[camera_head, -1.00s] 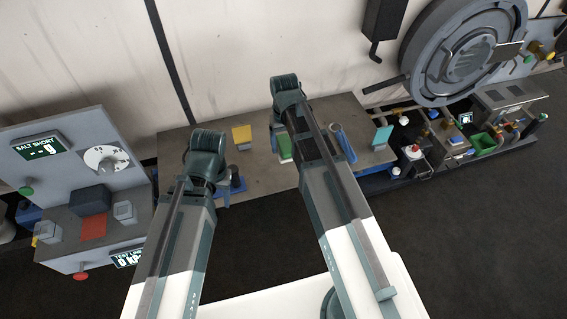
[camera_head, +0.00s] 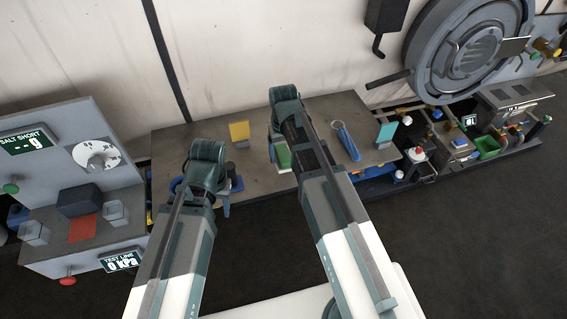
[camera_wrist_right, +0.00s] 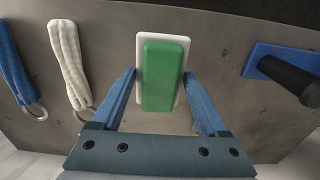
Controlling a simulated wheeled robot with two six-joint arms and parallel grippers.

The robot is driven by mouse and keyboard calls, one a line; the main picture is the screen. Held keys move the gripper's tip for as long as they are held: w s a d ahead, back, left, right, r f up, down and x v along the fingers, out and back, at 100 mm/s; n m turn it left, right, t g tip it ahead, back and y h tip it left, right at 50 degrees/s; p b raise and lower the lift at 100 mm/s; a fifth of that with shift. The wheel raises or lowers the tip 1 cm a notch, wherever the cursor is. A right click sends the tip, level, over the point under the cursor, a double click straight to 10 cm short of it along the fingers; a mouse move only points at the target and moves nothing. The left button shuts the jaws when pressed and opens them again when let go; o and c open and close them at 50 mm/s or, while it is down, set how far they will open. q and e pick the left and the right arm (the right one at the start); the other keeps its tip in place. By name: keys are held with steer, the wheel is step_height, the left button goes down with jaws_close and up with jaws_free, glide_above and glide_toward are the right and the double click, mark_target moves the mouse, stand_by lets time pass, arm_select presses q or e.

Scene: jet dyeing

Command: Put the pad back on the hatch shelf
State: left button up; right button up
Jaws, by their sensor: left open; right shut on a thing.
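The pad (camera_wrist_right: 163,75) is a green block on a white backing, seen in the right wrist view over the grey-brown table. In the head view its green face (camera_head: 283,157) shows beside my right wrist. My right gripper (camera_wrist_right: 160,76) is shut on it, with one blue finger at each long side. My left gripper (camera_head: 223,206) is open near the table's front left edge, mostly hidden by its wrist. The large round grey hatch (camera_head: 470,45) is at the upper right. A small dark plate (camera_head: 513,46) sits in front of it; I cannot tell whether this is the shelf.
A white strap (camera_wrist_right: 70,62) and a black handle on a blue base (camera_wrist_right: 290,75) flank the pad. A control panel stands left; pipework (camera_head: 455,140) is below the hatch.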

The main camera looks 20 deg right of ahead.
mark_target(284, 160)
step_height(284, 160, down, 4)
steer(key=b, duration=0.3)
steer(key=shift+r, duration=0.25)
steer(key=shift+c, duration=0.6)
steer(key=o, duration=1.2)
